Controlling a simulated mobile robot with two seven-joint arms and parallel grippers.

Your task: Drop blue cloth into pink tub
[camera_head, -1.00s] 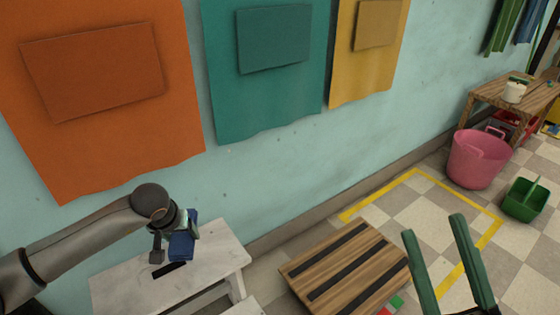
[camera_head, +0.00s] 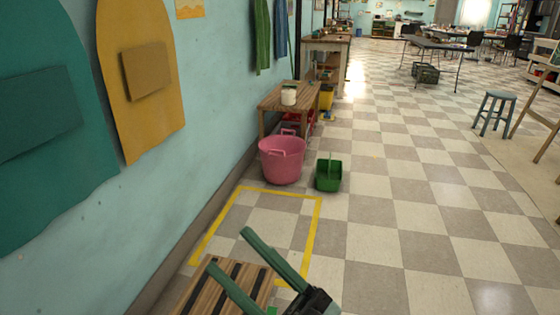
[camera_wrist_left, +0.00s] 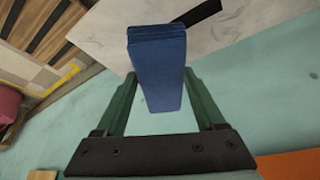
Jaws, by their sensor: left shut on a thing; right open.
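The pink tub (camera_head: 282,161) stands on the floor by the wall, beyond the yellow tape square in the head view. Its edge also shows at the left of the left wrist view (camera_wrist_left: 9,105). My left gripper (camera_wrist_left: 160,92) is shut on the folded blue cloth (camera_wrist_left: 158,70), above a pale tabletop (camera_wrist_left: 110,35). The left gripper and cloth are outside the head view. My right gripper (camera_head: 228,258) is open and empty, over the slatted wooden bench, well short of the tub.
A green caddy (camera_head: 328,175) stands right of the tub. Yellow tape (camera_head: 317,225) marks the floor by the slatted bench (camera_head: 206,297). The checkered floor to the right is open.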

